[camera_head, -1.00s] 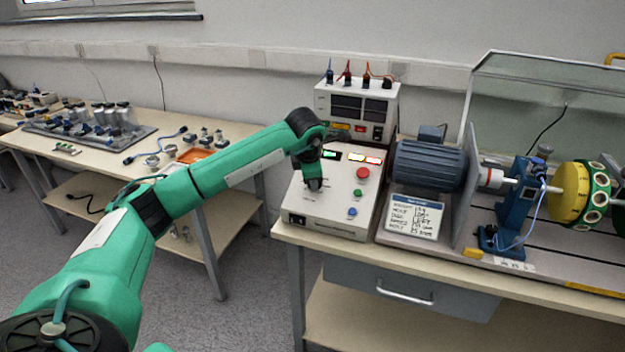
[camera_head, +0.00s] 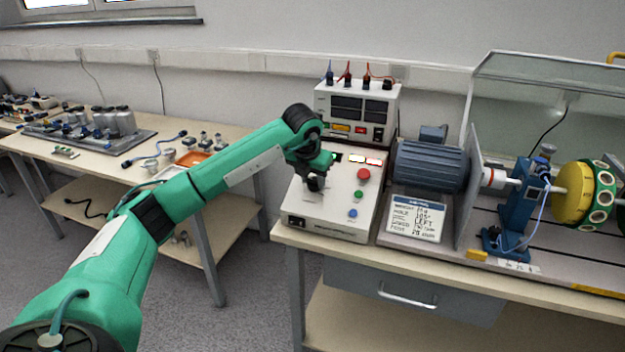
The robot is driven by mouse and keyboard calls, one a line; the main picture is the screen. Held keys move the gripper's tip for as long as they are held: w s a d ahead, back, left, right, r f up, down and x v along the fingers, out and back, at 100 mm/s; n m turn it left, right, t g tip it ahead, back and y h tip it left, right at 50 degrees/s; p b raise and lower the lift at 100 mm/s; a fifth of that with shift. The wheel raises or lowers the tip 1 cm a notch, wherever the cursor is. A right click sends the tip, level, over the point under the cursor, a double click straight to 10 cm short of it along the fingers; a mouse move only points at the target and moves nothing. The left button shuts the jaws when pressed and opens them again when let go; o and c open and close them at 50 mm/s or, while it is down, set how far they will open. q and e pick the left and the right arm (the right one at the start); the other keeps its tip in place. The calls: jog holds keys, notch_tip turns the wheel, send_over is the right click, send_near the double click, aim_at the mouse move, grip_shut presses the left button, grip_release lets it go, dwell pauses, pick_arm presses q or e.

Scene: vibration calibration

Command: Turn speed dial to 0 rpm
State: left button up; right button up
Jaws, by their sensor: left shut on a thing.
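The white control box (camera_head: 321,219) stands on the right bench, with a red button (camera_head: 363,174), a green button (camera_head: 358,194) and a blue button (camera_head: 352,212) on its sloped top. My left gripper (camera_head: 316,184) points down over the left part of this panel. It is shut on the speed dial, which the fingers and wrist mostly hide; its pointer and setting cannot be read. Lit displays (camera_head: 365,160) show at the panel's back edge, one partly covered by my wrist. My right gripper is not in view.
A meter unit (camera_head: 357,108) with plugged leads stands behind the box. A blue motor (camera_head: 430,166), a label card (camera_head: 416,217) and a shaft rig with a yellow disc (camera_head: 569,193) are to the right. Another bench (camera_head: 95,152) with parts is at left.

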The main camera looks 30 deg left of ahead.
pick_arm(q)
jog(key=n, duration=0.4)
jog(key=shift+n+b, duration=0.3)
jog(key=shift+b, duration=0.05)
jog(key=shift+n, duration=0.9)
jog(key=n, duration=0.3)
jog(key=shift+t+b, duration=0.3)
jog(key=shift+n, duration=0.5)
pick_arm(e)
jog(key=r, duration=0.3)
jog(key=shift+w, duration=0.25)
pick_arm(q)
jog(key=shift+n+h, duration=0.3)
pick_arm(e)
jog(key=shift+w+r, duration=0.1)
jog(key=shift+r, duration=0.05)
pick_arm(q)
jog(key=o, duration=1)
